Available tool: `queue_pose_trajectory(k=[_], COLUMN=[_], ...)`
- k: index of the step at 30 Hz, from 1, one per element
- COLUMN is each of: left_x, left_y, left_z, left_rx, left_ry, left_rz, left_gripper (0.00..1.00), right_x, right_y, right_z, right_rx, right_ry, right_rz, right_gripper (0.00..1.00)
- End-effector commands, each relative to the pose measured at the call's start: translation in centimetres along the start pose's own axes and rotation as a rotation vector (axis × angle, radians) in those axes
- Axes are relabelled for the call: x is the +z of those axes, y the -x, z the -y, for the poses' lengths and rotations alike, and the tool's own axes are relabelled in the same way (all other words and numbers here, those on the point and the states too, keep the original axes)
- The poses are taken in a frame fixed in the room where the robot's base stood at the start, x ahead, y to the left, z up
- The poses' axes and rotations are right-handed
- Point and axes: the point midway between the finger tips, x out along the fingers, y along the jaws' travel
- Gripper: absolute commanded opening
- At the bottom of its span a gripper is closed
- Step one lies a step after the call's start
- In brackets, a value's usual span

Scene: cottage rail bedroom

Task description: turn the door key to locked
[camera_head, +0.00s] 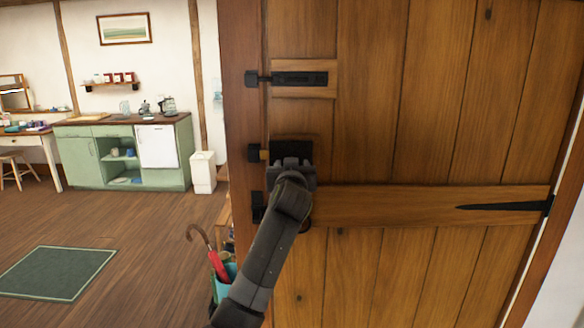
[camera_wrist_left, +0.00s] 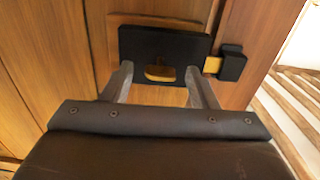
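The black lock box (camera_head: 292,147) is on the wooden door (camera_head: 370,130) near its left edge, partly behind my left gripper (camera_head: 290,165) in the head view. In the left wrist view the lock box (camera_wrist_left: 150,45) faces me, with a brass key (camera_wrist_left: 160,73) in its lower middle. My left gripper (camera_wrist_left: 158,82) is open, its fingers apart on either side of the key, with gaps visible. A brass bolt (camera_wrist_left: 212,65) spans from the lock box to the black keeper (camera_wrist_left: 232,64). My right gripper is out of view.
A black slide bolt (camera_head: 300,78) is above the lock. A strap hinge (camera_head: 505,207) is at the right. An umbrella (camera_head: 217,265) in a teal stand is at the lower left. A green cabinet (camera_head: 90,160) and mat (camera_head: 55,272) lie beyond open floor.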

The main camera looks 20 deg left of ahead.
Motion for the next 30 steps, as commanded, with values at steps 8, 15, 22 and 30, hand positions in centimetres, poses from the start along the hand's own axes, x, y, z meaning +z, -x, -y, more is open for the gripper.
queue_pose_trajectory(k=[8,15,22,30], left_x=[0.0,0.2,0.2,0.2], left_y=[0.1,1.9,5.5,10.3], left_z=[0.0,-0.1,-0.1,-0.1], left_rx=[0.0,0.002,0.002,0.003], left_ry=[-0.001,0.001,0.003,0.004], left_rz=[-0.001,-0.002,-0.002,-0.002], left_gripper=[0.53,0.53,0.53,0.53], right_x=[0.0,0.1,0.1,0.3], right_y=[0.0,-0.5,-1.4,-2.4], right_z=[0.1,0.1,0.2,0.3], right_rx=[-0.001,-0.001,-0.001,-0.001], right_ry=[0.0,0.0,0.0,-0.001], right_rz=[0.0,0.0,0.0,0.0], right_gripper=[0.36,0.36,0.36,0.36])
